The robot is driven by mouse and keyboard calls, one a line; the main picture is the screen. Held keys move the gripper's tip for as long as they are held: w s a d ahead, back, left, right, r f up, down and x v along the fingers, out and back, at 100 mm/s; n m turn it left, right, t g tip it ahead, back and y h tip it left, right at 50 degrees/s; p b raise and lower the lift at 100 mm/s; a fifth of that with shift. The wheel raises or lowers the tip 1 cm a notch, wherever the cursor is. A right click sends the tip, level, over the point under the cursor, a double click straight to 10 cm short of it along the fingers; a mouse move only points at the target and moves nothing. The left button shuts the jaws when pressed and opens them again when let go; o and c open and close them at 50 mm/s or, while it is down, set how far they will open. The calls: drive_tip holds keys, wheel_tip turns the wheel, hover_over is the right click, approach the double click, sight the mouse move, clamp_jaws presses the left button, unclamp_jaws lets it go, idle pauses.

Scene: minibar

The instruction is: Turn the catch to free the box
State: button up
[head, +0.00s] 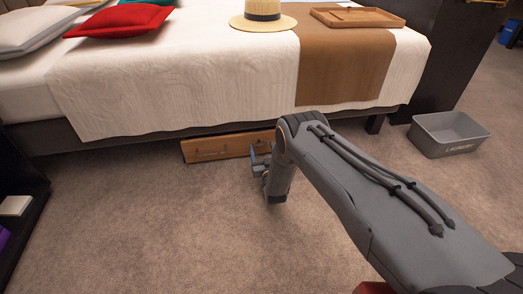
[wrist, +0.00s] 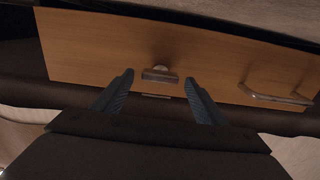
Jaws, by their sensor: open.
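The wooden box (head: 215,149) sits under the bed, its long front face towards me. In the wrist view the box front (wrist: 95,48) fills the upper part. A small metal catch (wrist: 160,74) shows near its middle, with a wider bar lying level across a round pivot. A metal handle (wrist: 272,97) is to the right of the catch. My gripper (wrist: 160,82) is open, its two fingers on either side of the catch and nothing held. In the head view my gripper (head: 261,162) is at the right part of the box, partly hidden by my arm.
The bed (head: 180,80) overhangs the box, with its frame low above it. A bed leg (head: 375,123) stands to the right. A grey laundry basket (head: 450,133) is on the floor farther right. The carpet in front of the box is clear.

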drive_tip(key=shift+w+a, duration=0.2)
drive_tip(key=shift+w, duration=0.4)
drive_tip(key=c, duration=1.1)
drive_tip(key=shift+o, duration=0.2)
